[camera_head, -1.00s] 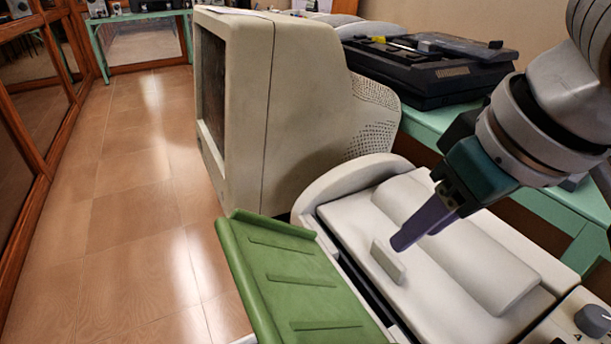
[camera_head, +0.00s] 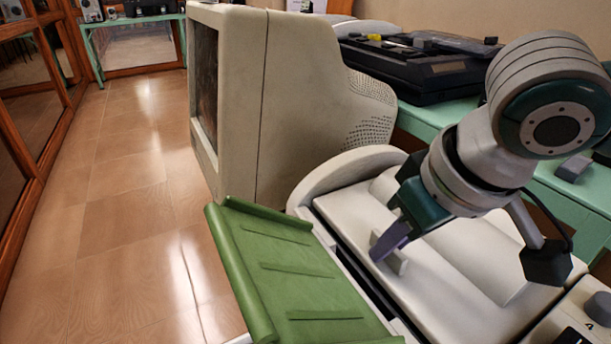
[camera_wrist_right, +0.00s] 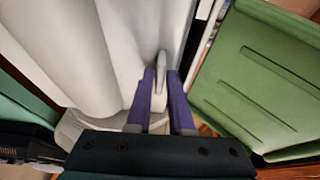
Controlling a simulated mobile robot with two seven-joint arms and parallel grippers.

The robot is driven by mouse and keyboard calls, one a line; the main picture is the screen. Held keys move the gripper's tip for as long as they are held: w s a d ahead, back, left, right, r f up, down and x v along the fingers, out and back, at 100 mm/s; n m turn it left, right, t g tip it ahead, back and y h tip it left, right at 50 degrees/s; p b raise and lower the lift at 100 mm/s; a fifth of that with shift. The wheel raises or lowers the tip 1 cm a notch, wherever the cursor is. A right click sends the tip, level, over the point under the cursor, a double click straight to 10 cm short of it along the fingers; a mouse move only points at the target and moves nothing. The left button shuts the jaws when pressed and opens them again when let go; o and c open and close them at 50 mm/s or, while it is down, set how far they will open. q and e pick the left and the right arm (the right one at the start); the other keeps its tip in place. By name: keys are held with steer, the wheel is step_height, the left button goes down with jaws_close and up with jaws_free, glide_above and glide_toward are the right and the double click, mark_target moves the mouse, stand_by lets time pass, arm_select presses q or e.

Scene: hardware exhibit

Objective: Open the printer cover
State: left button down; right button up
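The printer is cream-white, with a cover (camera_head: 440,262) that lies flat on its top, closed as far as I can see. A small upright tab handle (camera_head: 396,262) stands on the cover near its left edge. My right gripper (camera_head: 378,252) is down at this handle. In the right wrist view, its two purple fingers (camera_wrist_right: 162,84) are apart, one on each side of the handle (camera_wrist_right: 160,68). I cannot tell whether they touch it. The fingers partly hide the handle in the head view. My left gripper is not in view.
A green ribbed tray (camera_head: 290,272) sticks out from the printer's left side. A large beige monitor (camera_head: 300,95) stands close behind the printer. A dark device (camera_head: 425,75) lies on the green table (camera_head: 445,117). A knob (camera_head: 598,308) sits at lower right. Open floor lies left.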

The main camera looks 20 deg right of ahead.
jaws_close()
stand_by(1.0)
